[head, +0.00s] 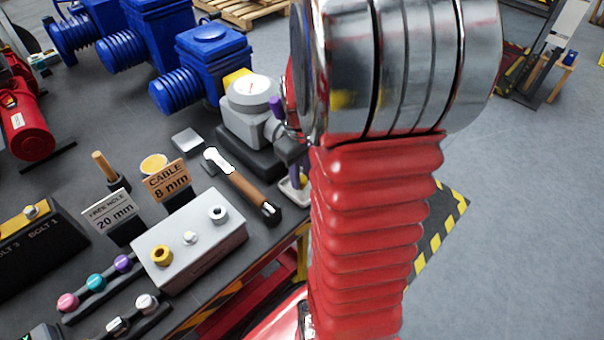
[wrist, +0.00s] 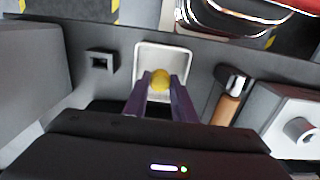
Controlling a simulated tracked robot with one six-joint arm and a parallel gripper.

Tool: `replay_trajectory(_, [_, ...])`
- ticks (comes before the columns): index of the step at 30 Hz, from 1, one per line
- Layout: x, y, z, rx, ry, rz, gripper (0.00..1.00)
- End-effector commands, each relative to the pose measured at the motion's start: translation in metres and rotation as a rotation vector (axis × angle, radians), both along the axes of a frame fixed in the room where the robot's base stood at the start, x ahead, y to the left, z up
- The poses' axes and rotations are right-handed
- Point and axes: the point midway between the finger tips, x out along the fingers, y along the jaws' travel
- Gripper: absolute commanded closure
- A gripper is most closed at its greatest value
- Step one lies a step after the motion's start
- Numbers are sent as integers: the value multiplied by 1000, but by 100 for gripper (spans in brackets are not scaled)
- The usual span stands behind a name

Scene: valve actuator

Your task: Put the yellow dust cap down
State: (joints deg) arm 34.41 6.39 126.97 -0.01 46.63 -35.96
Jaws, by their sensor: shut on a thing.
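The yellow dust cap (wrist: 160,78) is small and round, held between the tips of my gripper's purple fingers (wrist: 160,88) in the wrist view. My gripper is shut on it. The cap shows against the inside of a small white square tray (wrist: 178,50) on the dark bench. I cannot tell whether the cap touches the tray floor. In the head view, the tray (head: 292,196) stands at the bench edge, partly hidden by my arm.
A grey box with fittings (head: 190,242) stands nearer, and a grey valve actuator with a dial (head: 250,92) stands behind. A small dark square holder (wrist: 100,61) is left of the tray in the wrist view.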

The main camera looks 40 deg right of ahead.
Motion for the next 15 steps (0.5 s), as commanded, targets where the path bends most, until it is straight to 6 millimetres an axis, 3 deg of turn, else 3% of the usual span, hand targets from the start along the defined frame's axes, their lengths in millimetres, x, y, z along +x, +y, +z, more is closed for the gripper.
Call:
replay_trajectory(5, [0,0,-2,0,1,0,100])
replay_trajectory(6, [0,0,-2,0,0,0,74])
replay_trajectory(13, [0,0,-2,0,0,0,58])
replay_trajectory(15, [0,0,-2,0,0,0,57])
